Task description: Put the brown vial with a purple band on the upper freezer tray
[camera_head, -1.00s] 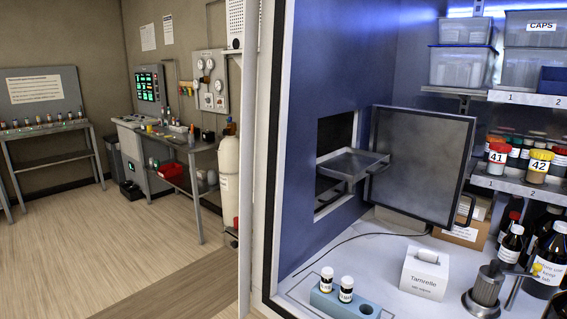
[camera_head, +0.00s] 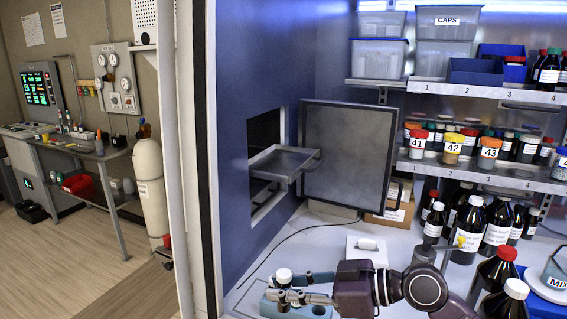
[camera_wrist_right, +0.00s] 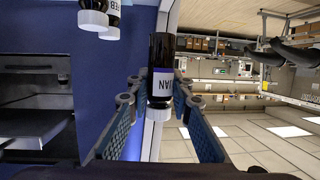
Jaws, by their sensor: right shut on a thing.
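The upper freezer tray (camera_head: 283,162) sticks out of the dark opening in the blue wall, and it looks empty. My right gripper (camera_head: 290,290) is at the light blue rack (camera_head: 268,307) on the bench, shut on a vial. In the right wrist view this dark brown vial (camera_wrist_right: 160,78) lies between the fingers (camera_wrist_right: 160,105), with a white cap and a pale, lavender-looking label reading JAN. In the head view one white cap (camera_head: 284,275) shows at the fingers; the rest is hidden. My left gripper is out of view.
The open freezer door (camera_head: 345,155) stands right of the tray. A white box (camera_head: 367,250) sits behind my right arm. Bottles (camera_head: 470,225) crowd the bench at right, below shelves of jars (camera_head: 453,147). The bench between rack and wall is mostly clear.

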